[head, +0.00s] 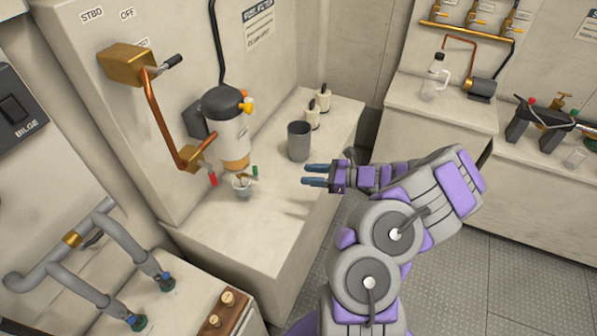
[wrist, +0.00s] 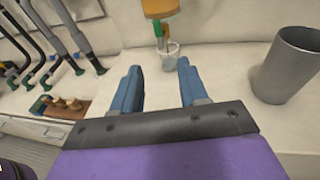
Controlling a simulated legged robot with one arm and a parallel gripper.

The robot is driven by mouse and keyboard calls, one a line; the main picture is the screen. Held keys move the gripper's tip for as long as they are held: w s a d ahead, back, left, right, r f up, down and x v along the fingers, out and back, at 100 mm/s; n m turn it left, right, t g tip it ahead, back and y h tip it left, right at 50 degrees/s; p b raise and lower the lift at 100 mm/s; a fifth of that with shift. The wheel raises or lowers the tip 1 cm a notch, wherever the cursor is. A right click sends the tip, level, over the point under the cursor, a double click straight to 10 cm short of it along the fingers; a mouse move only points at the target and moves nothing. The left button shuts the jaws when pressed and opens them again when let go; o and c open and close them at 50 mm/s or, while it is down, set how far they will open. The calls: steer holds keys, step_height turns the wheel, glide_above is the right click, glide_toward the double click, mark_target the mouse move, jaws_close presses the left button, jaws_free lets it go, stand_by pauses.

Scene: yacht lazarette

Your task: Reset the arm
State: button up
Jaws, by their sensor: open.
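My gripper (head: 316,175) is at the end of my grey and purple arm, over the right edge of the white bench in the head view. Its two blue fingers are apart with nothing between them. In the wrist view the open gripper (wrist: 160,82) points toward a small clear cup (wrist: 168,60) below a filter unit with an orange base (wrist: 160,8). The cup (head: 242,185) also shows in the head view, on the bench and apart from the fingers.
A grey cylinder (head: 299,141) stands on the bench (head: 265,240) close to my gripper; it also shows in the wrist view (wrist: 288,65). The filter (head: 227,125) and a copper pipe (head: 160,120) are on the left. Grey floor (head: 465,262) lies open at the right.

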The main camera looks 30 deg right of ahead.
steer(key=shift+s+d, duration=0.25)
steer(key=shift+s, duration=0.05)
stand_by(0.4)
steer(key=a+r+n+g+y, duration=0.2)
steer(key=a+r+n+g, duration=0.6)
steer(key=a, duration=0.8)
steer(key=s+a+r+n+g+h+b, duration=0.1)
steer(key=s+a+r+n+g, duration=0.1)
steer(key=s+a+r+n, duration=0.3)
steer(key=s+a+r+n+g+h, duration=0.1)
steer(key=s+a+r+n+g, duration=0.1)
steer(key=s+a+n, duration=0.3)
steer(key=s+a+n+g+h, duration=0.1)
steer(key=s+a+n+h, duration=0.15)
steer(key=s, duration=0.35)
steer(key=s+a+n+g+h, duration=0.1)
steer(key=s+a+n+h, duration=0.15)
steer(key=s, duration=0.25)
steer(key=s+d+n+h+b, duration=0.1)
steer(key=s+d+n+h, duration=0.3)
steer(key=s, duration=0.6)
steer(key=d+h, duration=0.2)
steer(key=d, duration=0.1)
steer(key=shift+s+f+t, duration=0.35)
steer(key=shift+s+t, duration=0.05)
